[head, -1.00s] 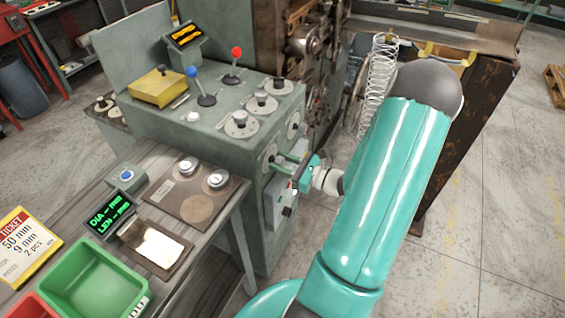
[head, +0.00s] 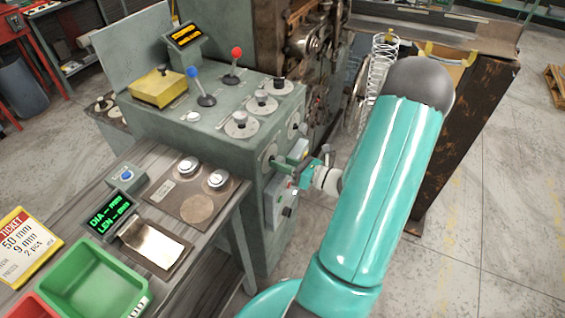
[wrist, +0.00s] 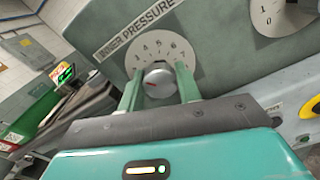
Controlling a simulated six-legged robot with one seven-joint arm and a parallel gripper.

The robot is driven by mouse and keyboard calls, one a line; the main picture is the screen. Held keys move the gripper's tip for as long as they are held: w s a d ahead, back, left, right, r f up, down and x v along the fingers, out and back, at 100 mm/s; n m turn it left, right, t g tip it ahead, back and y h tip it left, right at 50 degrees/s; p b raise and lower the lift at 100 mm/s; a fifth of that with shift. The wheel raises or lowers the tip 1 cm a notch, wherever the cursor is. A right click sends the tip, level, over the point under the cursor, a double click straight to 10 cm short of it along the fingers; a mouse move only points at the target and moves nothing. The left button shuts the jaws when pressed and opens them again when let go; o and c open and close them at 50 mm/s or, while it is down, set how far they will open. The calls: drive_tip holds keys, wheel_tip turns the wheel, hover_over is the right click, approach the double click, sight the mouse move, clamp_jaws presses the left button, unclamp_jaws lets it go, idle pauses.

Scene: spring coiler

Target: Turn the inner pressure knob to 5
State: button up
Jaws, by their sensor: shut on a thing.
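The inner pressure knob (wrist: 157,82) is a grey round knob with a small red mark on its face. It sits at the middle of a pale numbered dial (wrist: 160,42) under the label "INNER PRESSURE" (wrist: 138,30). The numbers 4, 5, 6 and 7 show along the upper arc; I cannot tell which one the knob points to. In the wrist view my gripper (wrist: 159,88) has one green finger on each side of the knob and is shut on it.
A second dial (wrist: 280,15) is at the upper right of the wrist view. The green-grey cabinet (head: 225,160) carries several top knobs plus blue (head: 192,72) and red (head: 237,52) levers. A wooden bench (head: 235,205) with a green bin (head: 95,285) stands at left.

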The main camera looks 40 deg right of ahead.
drive_tip(key=m, duration=0.6)
drive_tip(key=shift+m, duration=0.3)
drive_tip(key=m, duration=0.6)
drive_tip(key=shift+d+f+m, duration=0.1)
drive_tip(key=shift+m, duration=0.2)
drive_tip(key=o, duration=1)
drive_tip(key=v, duration=1.4)
drive_tip(key=shift+w, duration=0.1)
